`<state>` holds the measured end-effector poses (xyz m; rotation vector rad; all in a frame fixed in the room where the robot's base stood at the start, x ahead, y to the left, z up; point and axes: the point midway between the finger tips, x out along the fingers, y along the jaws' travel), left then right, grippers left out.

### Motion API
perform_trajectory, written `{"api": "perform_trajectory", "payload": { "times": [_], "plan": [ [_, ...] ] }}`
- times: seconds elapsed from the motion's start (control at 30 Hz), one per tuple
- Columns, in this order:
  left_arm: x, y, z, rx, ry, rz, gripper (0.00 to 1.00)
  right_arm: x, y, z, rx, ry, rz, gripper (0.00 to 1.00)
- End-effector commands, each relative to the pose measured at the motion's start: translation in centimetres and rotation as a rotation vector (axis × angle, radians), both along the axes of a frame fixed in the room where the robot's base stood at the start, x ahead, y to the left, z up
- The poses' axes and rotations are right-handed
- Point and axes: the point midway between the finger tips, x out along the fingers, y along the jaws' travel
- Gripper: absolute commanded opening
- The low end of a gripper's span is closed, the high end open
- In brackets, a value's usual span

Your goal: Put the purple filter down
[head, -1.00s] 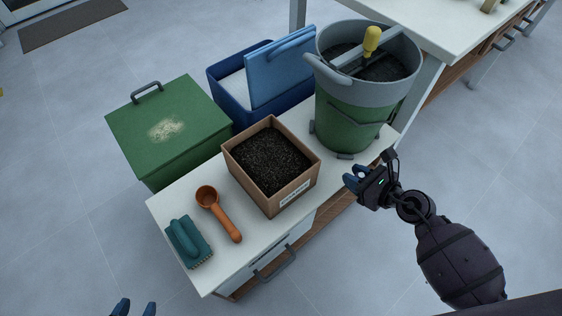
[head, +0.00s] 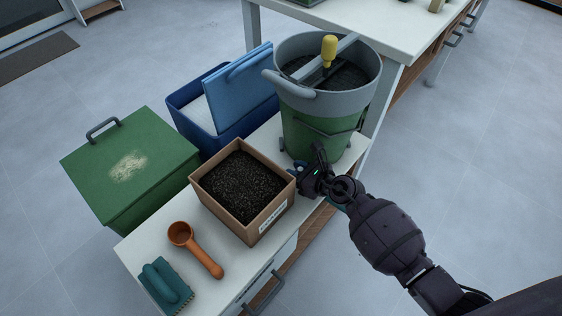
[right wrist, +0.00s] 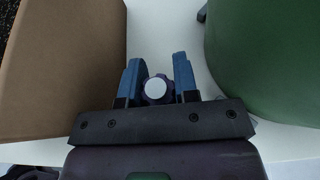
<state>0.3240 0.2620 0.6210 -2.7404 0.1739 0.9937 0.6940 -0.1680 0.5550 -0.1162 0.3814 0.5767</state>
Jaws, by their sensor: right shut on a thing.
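My right gripper (head: 300,170) is between the cardboard box of soil and the green bucket, over the white bench top. In the right wrist view its blue fingers (right wrist: 157,82) are shut on a small purple thing with a round white face, the purple filter (right wrist: 155,90). I cannot tell whether the filter touches the bench top. In the head view the filter is too small or hidden to make out. My left gripper is not in view.
The box (head: 262,222) stands left of the gripper, the bucket (head: 305,135) behind it. An orange scoop (head: 205,255) and a teal brush-like tool (head: 165,287) lie on the bench (head: 135,250). A green bin (head: 150,145) and a blue box (head: 188,118) stand behind.

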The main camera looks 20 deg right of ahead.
Motion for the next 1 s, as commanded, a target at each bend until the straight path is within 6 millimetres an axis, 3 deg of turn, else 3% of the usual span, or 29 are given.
{"api": "perform_trajectory", "payload": {
  "times": [0.23,0.5,1.0],
  "plan": [
    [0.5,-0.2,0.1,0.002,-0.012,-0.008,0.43,1.5,1.0,-0.1,0.001,0.001,0.001,0.05],
    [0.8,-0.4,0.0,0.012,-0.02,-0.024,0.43,4.5,3.1,-0.4,0.003,0.005,0.0,0.05],
    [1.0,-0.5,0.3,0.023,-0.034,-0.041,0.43,4.4,2.9,-0.9,0.001,0.002,0.001,0.05]
  ]
}}
